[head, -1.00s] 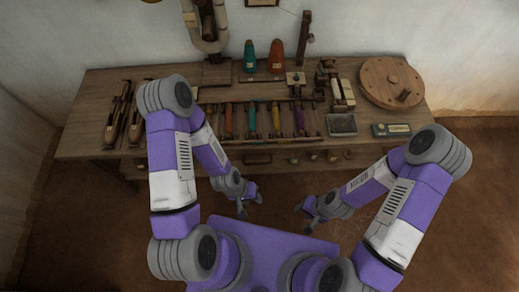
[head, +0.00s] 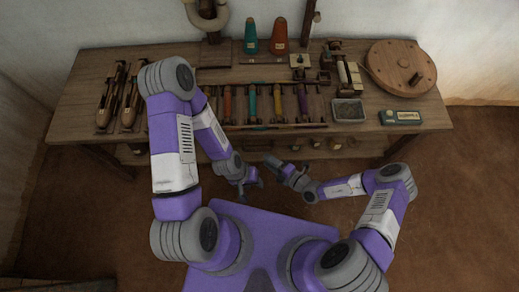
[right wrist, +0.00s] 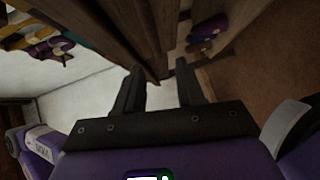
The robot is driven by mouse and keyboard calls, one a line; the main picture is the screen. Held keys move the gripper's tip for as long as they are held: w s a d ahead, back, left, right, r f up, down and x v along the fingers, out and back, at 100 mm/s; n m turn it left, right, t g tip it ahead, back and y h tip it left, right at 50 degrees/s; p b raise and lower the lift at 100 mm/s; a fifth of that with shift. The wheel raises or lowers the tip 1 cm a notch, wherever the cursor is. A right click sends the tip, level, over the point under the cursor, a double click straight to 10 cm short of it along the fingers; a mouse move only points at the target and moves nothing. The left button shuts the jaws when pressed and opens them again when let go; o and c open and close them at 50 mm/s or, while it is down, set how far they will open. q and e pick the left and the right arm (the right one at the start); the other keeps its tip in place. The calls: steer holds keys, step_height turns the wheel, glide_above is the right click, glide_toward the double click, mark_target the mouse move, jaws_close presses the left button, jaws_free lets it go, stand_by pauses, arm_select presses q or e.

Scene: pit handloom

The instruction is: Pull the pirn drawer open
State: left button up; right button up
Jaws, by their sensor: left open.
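The pirn drawer (head: 257,144) is at the front of the wooden loom bench, under its top. Its front is dark and partly hidden by the bench edge and my arms, so I cannot tell its handle clearly. My right gripper (head: 268,161) is just in front of the drawer area. In the right wrist view my right gripper (right wrist: 160,70) has its two fingers apart, with nothing clearly held and dark wood just beyond the tips. My left gripper (head: 259,182) is open and empty, lower and nearer my base.
The bench (head: 80,95) carries a rack of coloured pirns (head: 252,100), two cones (head: 278,36), a round wooden disc (head: 401,68), a grey tray (head: 348,110) and shuttles (head: 131,105) at left. Brown floor (head: 460,200) is clear at right.

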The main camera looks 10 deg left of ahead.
mark_target(257, 150)
steer(key=shift+m+t, duration=0.4)
steer(key=shift+m, duration=0.1)
steer(key=b+x, duration=0.1)
steer(key=x, duration=0.3)
steer(key=b+x, duration=0.1)
steer(key=x, duration=0.3)
steer(key=shift+w+d, duration=0.25)
steer(key=shift+w, duration=0.05)
jaws_close()
